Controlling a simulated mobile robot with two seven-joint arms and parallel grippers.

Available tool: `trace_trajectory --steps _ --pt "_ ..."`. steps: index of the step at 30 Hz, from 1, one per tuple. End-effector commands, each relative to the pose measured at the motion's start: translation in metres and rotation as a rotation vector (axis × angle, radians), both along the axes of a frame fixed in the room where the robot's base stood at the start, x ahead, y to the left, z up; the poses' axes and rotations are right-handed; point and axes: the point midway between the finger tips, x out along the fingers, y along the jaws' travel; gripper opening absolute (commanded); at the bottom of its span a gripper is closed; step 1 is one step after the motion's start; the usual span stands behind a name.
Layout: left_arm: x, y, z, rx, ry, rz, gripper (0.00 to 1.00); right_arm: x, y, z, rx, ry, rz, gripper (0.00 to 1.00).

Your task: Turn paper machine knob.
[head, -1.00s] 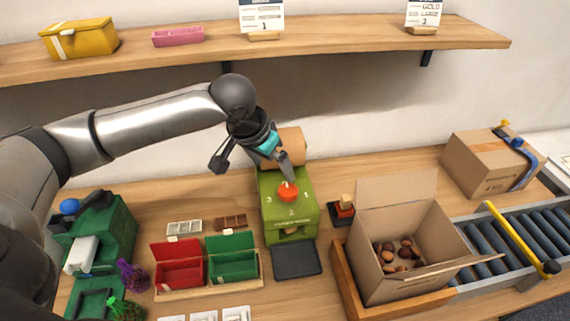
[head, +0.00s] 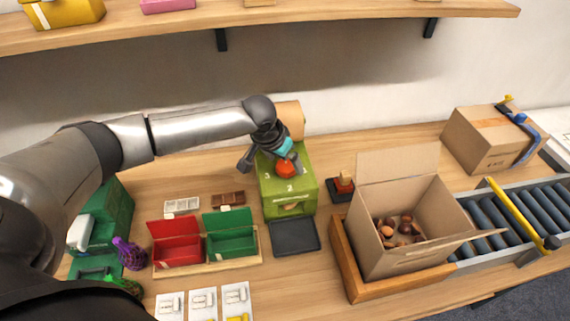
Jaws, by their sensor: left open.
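The paper machine (head: 276,204) is a green box with a brown paper roll (head: 290,118) behind its top, standing on the table in the head view. Its red knob (head: 287,168) sits on the sloping top face among the numbers 1, 2 and 3. My left gripper (head: 284,158) is open and comes down from above at the knob. Its fingers cover part of the knob's upper side and the number 1. I cannot tell whether they touch the knob. My right gripper is not in view.
A dark tray (head: 295,236) lies before the machine. Red (head: 177,243) and green (head: 231,234) boxes stand in a wooden holder to the left. An open carton (head: 372,258) of chestnuts and a roller conveyor (head: 500,208) are at right. The shelf (head: 330,18) is above.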

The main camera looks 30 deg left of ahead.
Motion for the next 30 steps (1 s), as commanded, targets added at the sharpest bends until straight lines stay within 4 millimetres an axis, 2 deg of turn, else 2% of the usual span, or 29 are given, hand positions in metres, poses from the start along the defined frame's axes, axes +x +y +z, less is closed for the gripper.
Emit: trace_trajectory --steps 6,15,30 --pt "0.0057 -0.0009 -0.0131 0.000 -0.001 0.000 0.96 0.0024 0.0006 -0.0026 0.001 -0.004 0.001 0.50" --pt "0.0062 -0.0008 -0.0141 0.001 -0.001 0.000 0.96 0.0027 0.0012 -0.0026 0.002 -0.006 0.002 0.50" --pt "0.0059 -0.0006 -0.0141 0.000 0.000 0.000 0.41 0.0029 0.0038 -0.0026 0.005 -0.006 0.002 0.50"
